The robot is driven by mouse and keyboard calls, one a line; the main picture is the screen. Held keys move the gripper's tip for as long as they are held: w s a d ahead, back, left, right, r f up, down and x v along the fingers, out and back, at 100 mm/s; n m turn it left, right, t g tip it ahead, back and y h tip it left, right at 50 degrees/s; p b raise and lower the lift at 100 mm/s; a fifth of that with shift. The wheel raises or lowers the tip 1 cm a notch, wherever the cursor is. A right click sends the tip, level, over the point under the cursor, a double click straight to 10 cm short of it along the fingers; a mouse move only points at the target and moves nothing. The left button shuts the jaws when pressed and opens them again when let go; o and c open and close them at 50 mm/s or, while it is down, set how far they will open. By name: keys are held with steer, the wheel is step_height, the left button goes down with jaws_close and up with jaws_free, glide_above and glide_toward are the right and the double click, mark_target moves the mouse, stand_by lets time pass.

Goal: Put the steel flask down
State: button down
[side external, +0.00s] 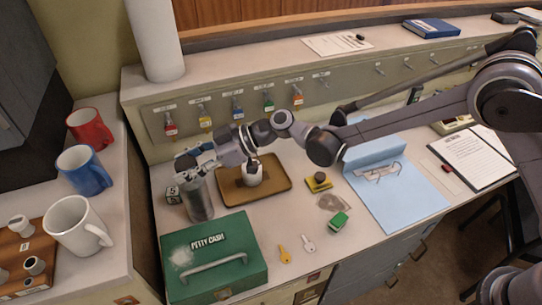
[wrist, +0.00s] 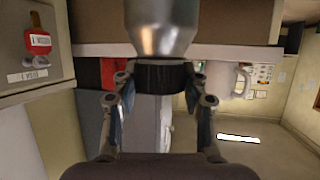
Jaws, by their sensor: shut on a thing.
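The steel flask (side external: 198,201) is a grey metal cylinder, upright at the left end of the desk, behind the green petty cash box.
The petty cash box (side external: 214,258) is just in front of the flask. A small dark block (side external: 173,194) stands at its left. Key hooks (side external: 238,107) line the panel behind. Mugs (side external: 84,172) stand on the left counter.

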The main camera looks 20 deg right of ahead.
steer(key=shift+f, duration=0.1)
steer(key=c, duration=0.7)
jaws_free()
steer(key=s+d+r+m+t+h, duration=0.1)
steer(key=s+d+r+m+h, duration=0.15)
steer(key=d, duration=0.75)
steer(key=s+d+r+m+t+h, duration=0.1)
steer(key=s+d+r+m+h, duration=0.2)
steer(key=d, duration=0.7)
steer(key=s+d+r+m+t+h, duration=0.15)
steer(key=s+d+r, duration=0.25)
steer(key=d, duration=0.6)
steer(key=s+d+f+m+h, duration=0.1)
steer(key=s+d+m+h, duration=0.2)
steer(key=s+d, duration=0.3)
steer(key=s+d+f+m+h, duration=0.2)
steer(key=s+d+m, duration=0.3)
steer(key=d, duration=0.6)
steer(key=shift+s+d+m+t+h, duration=0.15)
steer(key=shift+s+m+t+h, duration=0.2)
steer(key=shift+h, duration=0.25)
